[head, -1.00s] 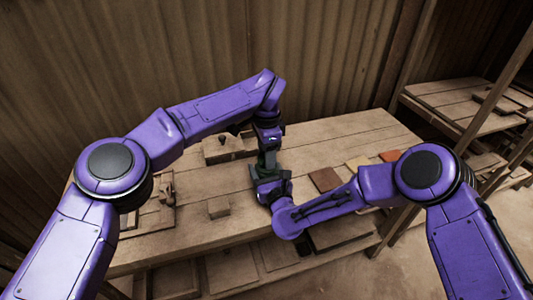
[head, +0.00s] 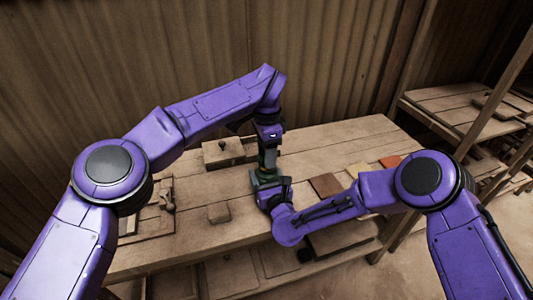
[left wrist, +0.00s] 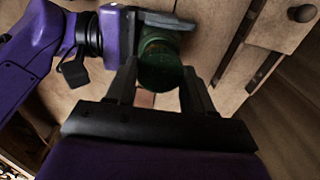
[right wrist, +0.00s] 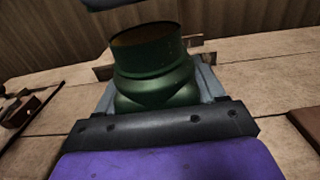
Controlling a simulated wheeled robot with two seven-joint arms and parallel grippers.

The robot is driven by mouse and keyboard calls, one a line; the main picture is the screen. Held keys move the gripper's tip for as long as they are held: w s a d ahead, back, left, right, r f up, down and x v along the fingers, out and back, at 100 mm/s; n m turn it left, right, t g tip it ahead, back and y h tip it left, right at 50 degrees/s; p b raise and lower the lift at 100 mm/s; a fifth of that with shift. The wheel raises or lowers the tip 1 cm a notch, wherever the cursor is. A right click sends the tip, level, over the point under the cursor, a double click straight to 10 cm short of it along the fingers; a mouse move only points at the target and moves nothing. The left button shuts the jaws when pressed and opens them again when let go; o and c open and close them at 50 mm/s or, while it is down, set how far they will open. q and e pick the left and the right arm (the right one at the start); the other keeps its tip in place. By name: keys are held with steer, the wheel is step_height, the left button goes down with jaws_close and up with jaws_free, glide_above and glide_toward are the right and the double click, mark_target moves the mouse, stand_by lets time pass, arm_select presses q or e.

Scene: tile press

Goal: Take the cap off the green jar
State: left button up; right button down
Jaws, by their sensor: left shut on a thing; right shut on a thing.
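The green jar (right wrist: 158,70) stands upright in the right wrist view, with its round brownish mouth bare. My right gripper (head: 266,182) is shut on the jar's lower body, a finger showing on each side. My left gripper (head: 267,158) points down from above the jar. In the left wrist view its two fingers are shut on a dark green round cap (left wrist: 160,72), with part of the jar (left wrist: 160,42) behind it. The cap is apart from the jar's mouth. In the head view the cap is too small and shaded to make out clearly.
The wooden table (head: 235,235) bears a small block (head: 218,213), a knobbed wooden block (head: 223,152) at the back, a wooden frame (head: 150,225) at left, and brown (head: 325,184) and orange (head: 390,161) tiles at right. Shelves (head: 465,105) stand at far right.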

arm_select(q)
step_height(320, 180, up, 4)
steer(key=shift+f, duration=0.2)
arm_select(e)
steer(key=shift+c, duration=0.2)
jaws_free()
arm_select(q)
steer(key=shift+f, duration=0.1)
arm_select(e)
steer(key=shift+s, duration=0.1)
